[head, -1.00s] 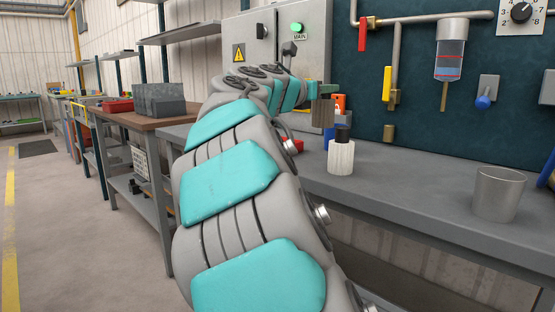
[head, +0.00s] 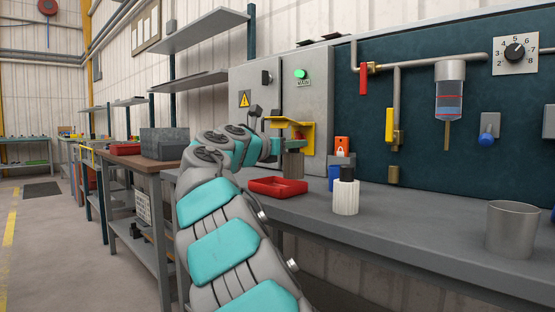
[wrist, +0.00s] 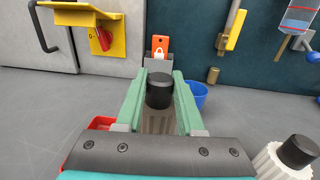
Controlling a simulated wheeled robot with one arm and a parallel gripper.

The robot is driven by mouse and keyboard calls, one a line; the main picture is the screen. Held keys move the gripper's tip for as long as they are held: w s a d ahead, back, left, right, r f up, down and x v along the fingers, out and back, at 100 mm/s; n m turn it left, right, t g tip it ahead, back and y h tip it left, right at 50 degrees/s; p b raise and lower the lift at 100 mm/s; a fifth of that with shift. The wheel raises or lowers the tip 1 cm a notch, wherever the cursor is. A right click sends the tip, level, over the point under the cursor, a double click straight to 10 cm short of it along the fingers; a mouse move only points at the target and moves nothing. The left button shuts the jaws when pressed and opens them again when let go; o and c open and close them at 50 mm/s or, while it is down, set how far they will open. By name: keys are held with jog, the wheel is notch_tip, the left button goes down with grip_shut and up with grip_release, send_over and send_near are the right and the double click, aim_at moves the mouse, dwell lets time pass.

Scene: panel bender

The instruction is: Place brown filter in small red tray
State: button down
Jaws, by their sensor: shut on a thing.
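My gripper (head: 296,143) is shut on the brown filter (head: 293,166), which hangs roughly upright over the bench. In the wrist view the filter's black cap (wrist: 159,88) and ribbed brown body (wrist: 158,121) sit between the green fingers (wrist: 160,102). The small red tray (head: 277,188) lies on the grey bench and looks empty. In the head view it is just below and slightly left of the filter. In the wrist view only part of the tray (wrist: 101,123) shows, left of the gripper. The filter's height above the bench is hard to tell.
A white filter with a black cap (head: 345,197) stands to the right on the grey bench (head: 420,225). A blue cup (wrist: 198,96) and an orange lock (head: 342,146) are behind. A yellow bracket (head: 303,136) projects from the cabinet. A metal cup (head: 508,228) stands far right.

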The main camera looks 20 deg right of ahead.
jog(key=w, duration=0.1)
jog(key=w+a, duration=0.2)
jog(key=w, duration=0.1)
jog(key=shift+w+a+f+p, duration=0.1)
jog(key=shift+a+f+p, duration=0.15)
jog(key=shift+p, duration=0.05)
notch_tip(320, 180, down, 4)
jog(key=b, duration=0.2)
jog(key=shift+r+b, duration=0.2)
jog(key=shift+b, duration=0.1)
jog(key=c, duration=0.5)
grip_release()
jog(key=shift+p+v, duration=0.5)
jog(key=shift+v, duration=5.55)
